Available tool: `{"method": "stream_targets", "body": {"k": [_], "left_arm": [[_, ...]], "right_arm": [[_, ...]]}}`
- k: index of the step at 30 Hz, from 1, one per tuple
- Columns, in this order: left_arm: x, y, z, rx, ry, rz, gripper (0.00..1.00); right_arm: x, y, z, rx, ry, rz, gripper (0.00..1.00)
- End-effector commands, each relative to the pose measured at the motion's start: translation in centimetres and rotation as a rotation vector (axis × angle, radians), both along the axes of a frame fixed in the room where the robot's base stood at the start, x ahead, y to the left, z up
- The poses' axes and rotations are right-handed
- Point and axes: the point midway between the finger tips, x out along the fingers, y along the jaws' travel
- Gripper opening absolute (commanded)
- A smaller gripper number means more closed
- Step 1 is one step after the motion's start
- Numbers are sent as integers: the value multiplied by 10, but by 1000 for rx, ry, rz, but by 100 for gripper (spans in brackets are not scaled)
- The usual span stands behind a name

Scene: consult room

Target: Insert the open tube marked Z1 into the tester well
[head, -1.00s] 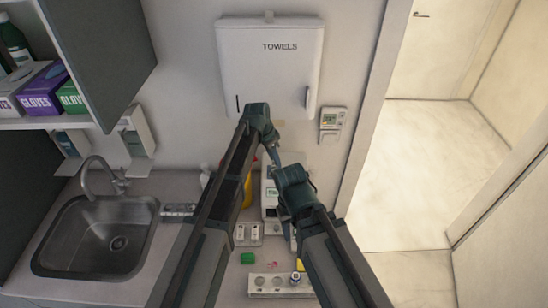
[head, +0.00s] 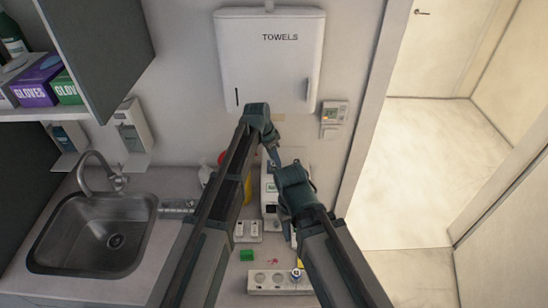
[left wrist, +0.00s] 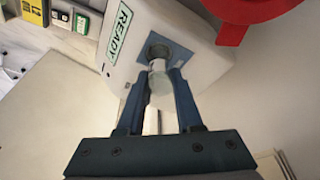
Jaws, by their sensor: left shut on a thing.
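The tester (head: 270,187) is a white box standing on the counter below the towel dispenser, partly hidden by my arms. In the left wrist view the tester (left wrist: 132,65) has a green READY label and a dark round well (left wrist: 159,50) in a blue-grey plate. My left gripper (head: 273,160), also in the left wrist view (left wrist: 160,82), is shut on a pale translucent tube (left wrist: 158,86). The tube's far end is at the well's mouth; I cannot tell how deep it sits. No Z1 mark is readable. My right gripper's fingertips are hidden behind its arm in the head view.
A white rack (head: 257,288) with round holes lies near the front, with a yellow-and-blue item (head: 296,275) at its right. A green block (head: 247,255) and a small white tray (head: 247,239) lie behind it. A sink (head: 95,240) is at left. A red object (left wrist: 248,10) flanks the tester.

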Motion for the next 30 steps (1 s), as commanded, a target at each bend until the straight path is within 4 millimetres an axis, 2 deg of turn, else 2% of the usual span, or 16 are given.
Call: {"method": "stream_targets", "body": {"k": [18,28,29,30], "left_arm": [[0,0,-21,0,0,0,0],[0,0,-21,0,0,0,0],[0,0,-21,0,0,0,40],[0,0,-21,0,0,0,47]], "right_arm": [[0,0,-21,0,0,0,50],[0,0,-21,0,0,0,50],[0,0,-21,0,0,0,50],[0,0,-21,0,0,0,50]]}}
